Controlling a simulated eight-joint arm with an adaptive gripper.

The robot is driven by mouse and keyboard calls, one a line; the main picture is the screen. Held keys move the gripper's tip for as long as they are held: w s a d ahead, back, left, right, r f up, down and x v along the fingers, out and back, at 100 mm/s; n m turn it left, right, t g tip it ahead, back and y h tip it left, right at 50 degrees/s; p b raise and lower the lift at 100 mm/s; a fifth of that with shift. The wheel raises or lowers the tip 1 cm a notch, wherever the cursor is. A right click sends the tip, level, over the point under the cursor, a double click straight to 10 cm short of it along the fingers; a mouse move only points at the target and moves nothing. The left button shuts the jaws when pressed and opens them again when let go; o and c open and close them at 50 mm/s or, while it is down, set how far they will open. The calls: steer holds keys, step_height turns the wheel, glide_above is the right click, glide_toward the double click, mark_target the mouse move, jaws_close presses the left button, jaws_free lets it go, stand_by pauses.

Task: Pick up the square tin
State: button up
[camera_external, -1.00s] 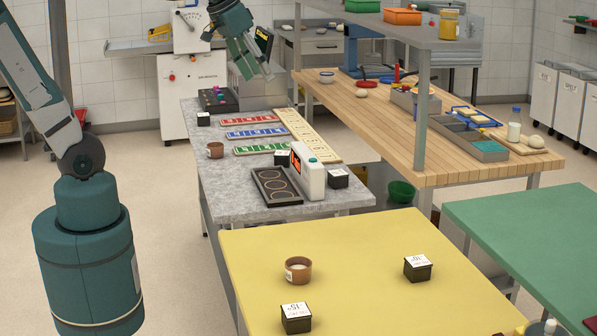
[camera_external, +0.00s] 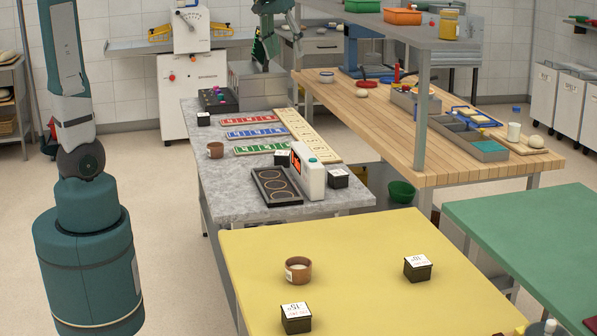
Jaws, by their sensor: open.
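Several small black square tins with white labelled tops are in view; I cannot tell which one the task means. One tin (camera_external: 417,270) sits on the right of the yellow table and another tin (camera_external: 296,321) is near its front left. On the grey table, one tin (camera_external: 338,180) is beside the white device, another tin (camera_external: 282,158) is behind that device, and a third tin (camera_external: 203,120) is at the far left edge. My gripper (camera_external: 277,43) is open, raised beyond the far end of the grey table, apart from all the tins. Its fingertips are small and partly unclear.
A brown cup (camera_external: 298,270) stands on the yellow table (camera_external: 350,245). The grey table (camera_external: 225,190) holds coloured strips, a white device (camera_external: 307,170) and a dark tray (camera_external: 276,187). A shelf post (camera_external: 422,110) rises from the wooden table (camera_external: 350,110).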

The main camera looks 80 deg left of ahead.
steer(key=w+a+f+n+g, duration=0.1)
steer(key=w+a+f+n, duration=0.15)
steer(key=a, duration=0.55)
steer(key=w+a+f+n+g, duration=0.1)
steer(key=w+a, duration=0.2)
steer(key=a, duration=0.5)
steer(key=n+h, duration=0.1)
steer(key=n, duration=0.1)
glide_above(282, 153)
steer(key=shift+g, duration=0.4)
step_height(282, 153, down, 35)
steer(key=shift+a+r, duration=0.1)
steer(key=shift+f, duration=0.35)
steer(key=shift+f+b, duration=0.1)
steer(key=shift+b, duration=0.2)
steer(key=shift+f, duration=1.2)
steer(key=shift+f, duration=0.1)
steer(key=shift+w+f+b, duration=0.1)
steer(key=shift+f+b, duration=0.2)
steer(key=shift+f, duration=2.2)
